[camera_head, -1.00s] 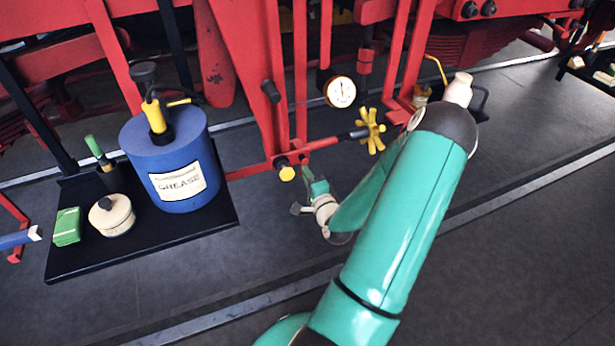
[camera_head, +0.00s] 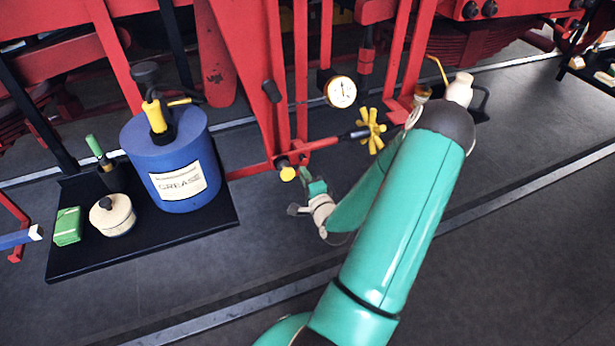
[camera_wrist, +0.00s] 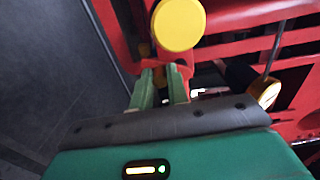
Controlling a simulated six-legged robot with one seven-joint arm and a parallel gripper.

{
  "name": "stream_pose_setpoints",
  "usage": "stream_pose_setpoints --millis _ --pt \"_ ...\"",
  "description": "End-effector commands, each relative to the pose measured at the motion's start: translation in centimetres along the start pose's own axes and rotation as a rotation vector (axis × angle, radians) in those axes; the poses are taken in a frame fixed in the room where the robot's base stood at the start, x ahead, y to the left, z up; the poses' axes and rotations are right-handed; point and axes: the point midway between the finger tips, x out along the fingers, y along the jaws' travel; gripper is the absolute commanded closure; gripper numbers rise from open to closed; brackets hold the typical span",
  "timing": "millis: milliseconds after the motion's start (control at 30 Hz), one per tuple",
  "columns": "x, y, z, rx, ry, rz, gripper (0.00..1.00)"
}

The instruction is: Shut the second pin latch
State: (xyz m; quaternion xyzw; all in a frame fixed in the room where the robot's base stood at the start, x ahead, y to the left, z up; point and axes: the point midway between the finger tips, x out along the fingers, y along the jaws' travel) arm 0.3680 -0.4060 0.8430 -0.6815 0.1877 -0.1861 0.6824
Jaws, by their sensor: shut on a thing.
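A yellow round knob (camera_head: 287,174) sits at the low end of the red frame, beside a red bar that runs right to a black grip. The knob (camera_wrist: 179,25) is large at the top of the wrist view. My gripper (camera_head: 313,183) is just right of and below the knob. In the wrist view my green fingers (camera_wrist: 160,88) are close together on a small red part (camera_wrist: 161,78) below the knob. It appears to belong to the pin latch; the contact is partly hidden, and I cannot tell how far the latch is shut.
A yellow handwheel (camera_head: 369,131) and a gauge (camera_head: 340,92) are to the right. A blue grease can (camera_head: 168,150) stands on a black tray (camera_head: 75,260) at left. Red frame bars crowd the gripper; the floor in front is clear.

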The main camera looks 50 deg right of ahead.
Motion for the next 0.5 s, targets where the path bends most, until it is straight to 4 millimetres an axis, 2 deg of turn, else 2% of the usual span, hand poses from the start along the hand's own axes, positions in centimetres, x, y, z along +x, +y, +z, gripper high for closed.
stream_pose_setpoints --millis 500 --pt "0.12 -0.77 0.50 -0.004 0.000 -0.010 1.00"
